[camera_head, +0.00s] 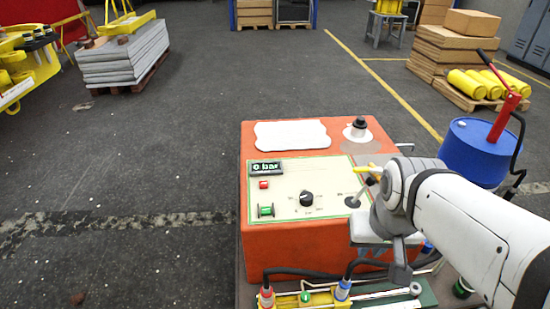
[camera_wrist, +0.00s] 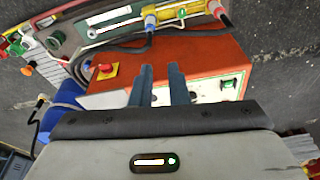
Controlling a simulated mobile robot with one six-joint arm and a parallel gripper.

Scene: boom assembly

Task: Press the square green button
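The square green button (camera_head: 265,210) sits at the lower left of the pale control panel (camera_head: 325,180) on top of an orange box. It also shows in the wrist view (camera_wrist: 230,84), to the right of my fingers. My gripper (camera_wrist: 163,68) has two dark blue-grey fingers with a narrow gap between them and nothing held. In the head view my arm reaches in from the right, over the panel's right side, apart from the button. The fingertips are hard to make out there.
A small red button (camera_head: 264,184), a "0 bar" display (camera_head: 265,168) and a black knob (camera_head: 306,198) are near the green button. Hoses with red and blue connectors (camera_head: 343,289) run along the box front. A blue drum (camera_head: 475,150) stands at right.

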